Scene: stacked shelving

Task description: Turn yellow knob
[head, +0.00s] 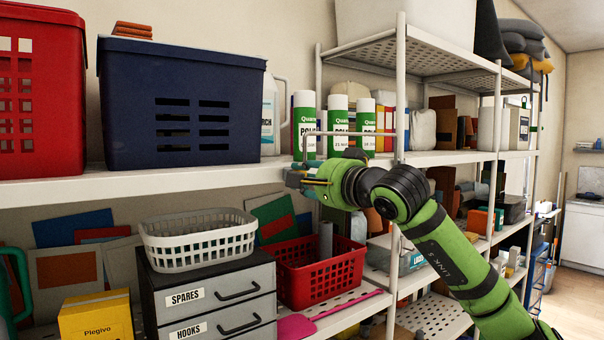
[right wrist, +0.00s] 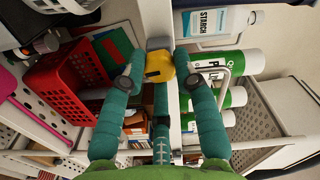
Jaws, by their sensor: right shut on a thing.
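The yellow knob (right wrist: 160,66) shows in the right wrist view, on a grey fitting at the white shelf's front edge. My right gripper (right wrist: 158,62) has its teal fingers on both sides of the knob and is shut on it. In the head view, my right gripper (head: 303,178) is at the edge of the middle shelf, below the green and white bottles. There the knob is mostly hidden by the fingers. My left gripper is in neither view.
Several green and white bottles (head: 337,122) stand on the shelf just above, with a thin metal handle before them. A navy basket (head: 180,100) stands left of them. A red basket (head: 322,275) and a white basket (head: 200,240) are below. A shelf post (head: 400,90) stands right of the gripper.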

